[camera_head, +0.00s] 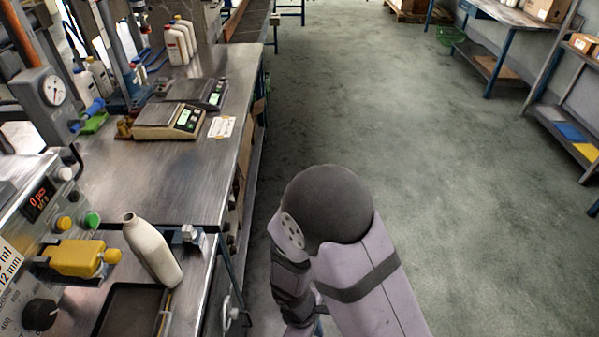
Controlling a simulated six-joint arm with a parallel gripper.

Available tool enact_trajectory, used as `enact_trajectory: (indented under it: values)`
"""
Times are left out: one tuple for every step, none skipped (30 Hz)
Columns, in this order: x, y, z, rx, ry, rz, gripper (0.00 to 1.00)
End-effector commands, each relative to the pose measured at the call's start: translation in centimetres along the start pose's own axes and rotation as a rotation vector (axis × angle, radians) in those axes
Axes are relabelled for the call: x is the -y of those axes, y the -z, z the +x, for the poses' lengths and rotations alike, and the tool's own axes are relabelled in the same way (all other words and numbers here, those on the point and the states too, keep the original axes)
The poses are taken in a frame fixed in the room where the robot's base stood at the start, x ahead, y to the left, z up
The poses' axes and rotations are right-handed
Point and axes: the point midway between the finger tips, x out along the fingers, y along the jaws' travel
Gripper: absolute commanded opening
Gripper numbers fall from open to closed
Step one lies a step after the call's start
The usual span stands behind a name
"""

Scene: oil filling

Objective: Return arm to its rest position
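My arm (350,265) is folded in the lower middle of the head view, over the floor to the right of the bench. Its dark rounded joint is uppermost and its pale links run down out of the frame. My gripper cannot be made out in this view. A white open-necked bottle (153,250) stands on the near bench beside a dark tray (130,310). It appears tilted in the picture, and I cannot tell whether it truly leans. My arm is apart from the bottle.
The filling machine (50,235) with buttons and a display stands at left. Scales (168,120) and several bottles (178,45) are on the steel bench (165,185). The floor (450,170) right of my arm is clear. Shelves (570,130) line the right side.

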Motion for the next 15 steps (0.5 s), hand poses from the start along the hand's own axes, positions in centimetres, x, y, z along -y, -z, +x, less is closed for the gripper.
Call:
enact_trajectory:
  values:
    - [0.4, -2.4, -1.2, 0.065, 0.028, 0.15, 0.28]
    - [0.8, -3.9, -2.0, 0.104, 0.05, 0.25, 0.28]
    - [1.6, -5.7, -3.3, 0.151, 0.086, 0.382, 0.28]
    - [2.0, -6.7, -4.3, 0.172, 0.111, 0.465, 0.28]
    - [2.4, -7.5, -5.1, 0.183, 0.137, 0.535, 0.28]
    - [2.8, -8.2, -6.2, 0.184, 0.169, 0.611, 0.28]
    - [2.9, -8.5, -6.9, 0.174, 0.189, 0.663, 0.28]
    - [2.8, -8.7, -7.6, 0.156, 0.205, 0.714, 0.28]
    - [2.3, -8.7, -8.4, 0.119, 0.218, 0.778, 0.28]
    - [1.8, -8.7, -9.0, 0.086, 0.222, 0.823, 0.28]
    - [1.2, -8.8, -9.5, 0.055, 0.222, 0.862, 0.28]
    - [0.3, -9.1, -10.2, 0.017, 0.216, 0.909, 0.28]
    - [-0.4, -9.4, -10.7, -0.011, 0.208, 0.94, 0.28]
    - [-1.1, -9.7, -11.2, -0.036, 0.2, 0.97, 0.28]
    - [-2.0, -10.1, -11.9, -0.07, 0.187, 1.01, 0.28]
